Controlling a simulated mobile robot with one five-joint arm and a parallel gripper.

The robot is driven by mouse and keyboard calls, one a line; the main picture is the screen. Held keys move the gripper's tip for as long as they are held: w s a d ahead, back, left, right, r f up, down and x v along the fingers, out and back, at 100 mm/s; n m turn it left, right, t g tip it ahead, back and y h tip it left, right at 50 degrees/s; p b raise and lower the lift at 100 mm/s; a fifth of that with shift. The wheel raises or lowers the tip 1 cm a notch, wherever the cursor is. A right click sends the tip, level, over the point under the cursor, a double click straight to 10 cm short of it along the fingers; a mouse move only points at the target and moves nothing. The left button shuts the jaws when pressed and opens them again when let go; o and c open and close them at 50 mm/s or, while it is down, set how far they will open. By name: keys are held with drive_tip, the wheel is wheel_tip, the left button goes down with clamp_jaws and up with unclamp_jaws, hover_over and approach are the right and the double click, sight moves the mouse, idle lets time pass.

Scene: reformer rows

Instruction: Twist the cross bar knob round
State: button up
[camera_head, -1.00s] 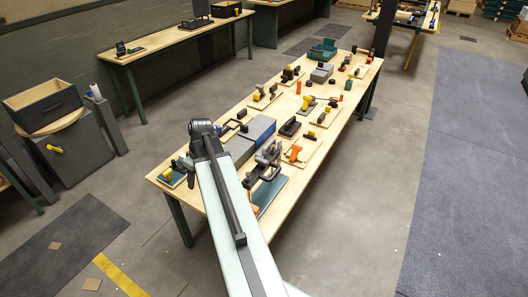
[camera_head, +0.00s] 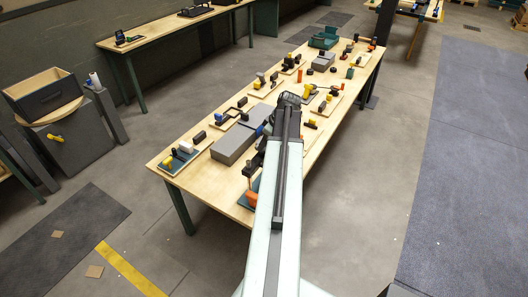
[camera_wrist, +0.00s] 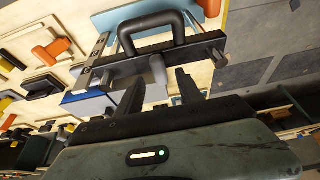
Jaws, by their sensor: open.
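My gripper (camera_wrist: 159,77) is open in the wrist view, its two dark fingers apart. A short grey rounded post (camera_wrist: 158,68) shows between the fingertips; contact cannot be told. Behind it are a dark bar (camera_wrist: 180,54) and a black U-shaped handle (camera_wrist: 152,23), near a light blue board (camera_wrist: 118,14). I cannot tell for sure which part is the cross bar knob. An orange cross-shaped knob (camera_wrist: 58,48) on a wooden board lies at the left of the wrist view. In the head view my arm hides most of the gripper.
The long wooden table (camera_head: 180,139) carries several boards with knobs and handles. A grey box (camera_head: 234,144) stands left of my arm. A yellow-handled fixture (camera_head: 168,161) sits at the near left corner. Open floor (camera_head: 360,200) lies to the right.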

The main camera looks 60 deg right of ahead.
drive_tip(key=b+x, duration=0.1)
drive_tip(key=x, duration=0.2)
drive_tip(key=shift+f+b, duration=0.15)
drive_tip(key=shift+b, duration=0.2)
clamp_jaws()
drive_tip(key=shift+d, duration=0.1)
